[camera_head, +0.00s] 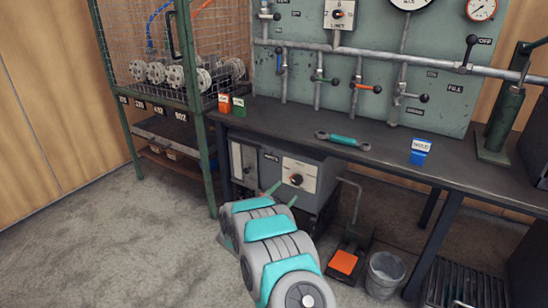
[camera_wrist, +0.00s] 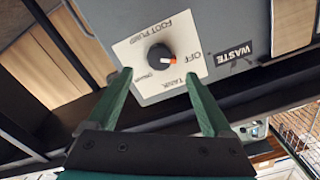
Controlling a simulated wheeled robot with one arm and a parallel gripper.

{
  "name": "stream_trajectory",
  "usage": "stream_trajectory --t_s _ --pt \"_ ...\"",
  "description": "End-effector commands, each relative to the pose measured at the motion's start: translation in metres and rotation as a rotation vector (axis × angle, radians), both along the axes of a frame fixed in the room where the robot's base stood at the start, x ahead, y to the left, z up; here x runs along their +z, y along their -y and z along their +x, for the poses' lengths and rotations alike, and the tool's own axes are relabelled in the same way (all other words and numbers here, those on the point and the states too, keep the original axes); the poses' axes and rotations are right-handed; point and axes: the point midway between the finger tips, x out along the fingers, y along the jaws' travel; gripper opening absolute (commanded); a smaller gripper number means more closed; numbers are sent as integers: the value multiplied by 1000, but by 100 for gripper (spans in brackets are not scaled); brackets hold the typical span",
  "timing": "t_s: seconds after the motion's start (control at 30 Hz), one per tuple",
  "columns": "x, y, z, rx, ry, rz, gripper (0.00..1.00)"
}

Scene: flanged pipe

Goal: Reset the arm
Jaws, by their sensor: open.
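My arm reaches forward from the bottom of the head view. My gripper (camera_head: 283,191) is in front of the grey box under the bench. In the wrist view my gripper (camera_wrist: 159,73) is open, with two green fingers spread apart and nothing between them. Beyond the fingertips is a black selector knob (camera_wrist: 159,57) with an orange mark, on a cream plate lettered FOOT PUMP, OFF and TANK. The mark points roughly towards OFF. The knob (camera_head: 296,179) also shows in the head view. The fingers appear apart from it.
The dark bench top (camera_head: 300,125) overhangs the box (camera_head: 318,165). A wrench (camera_head: 343,140) and a blue box (camera_head: 420,151) lie on it. A wire cage (camera_head: 165,60) stands left. An orange pedal (camera_head: 343,262) and bucket (camera_head: 385,273) are right. The floor at left is clear.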

Motion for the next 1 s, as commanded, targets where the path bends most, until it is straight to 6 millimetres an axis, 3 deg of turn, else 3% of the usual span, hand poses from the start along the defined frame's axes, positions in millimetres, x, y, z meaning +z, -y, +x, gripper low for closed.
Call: stream_trajectory --t_s 0.17,0.47,0.67,0.77,1.0 --pt "13 -10 9 59 -41 52 85" --pt "62 -59 12 329 -238 208 85" --pt "96 -89 -17 516 -387 264 85" --pt "111 -99 -42 602 -468 276 85" --pt "142 -111 -120 785 -677 274 85"
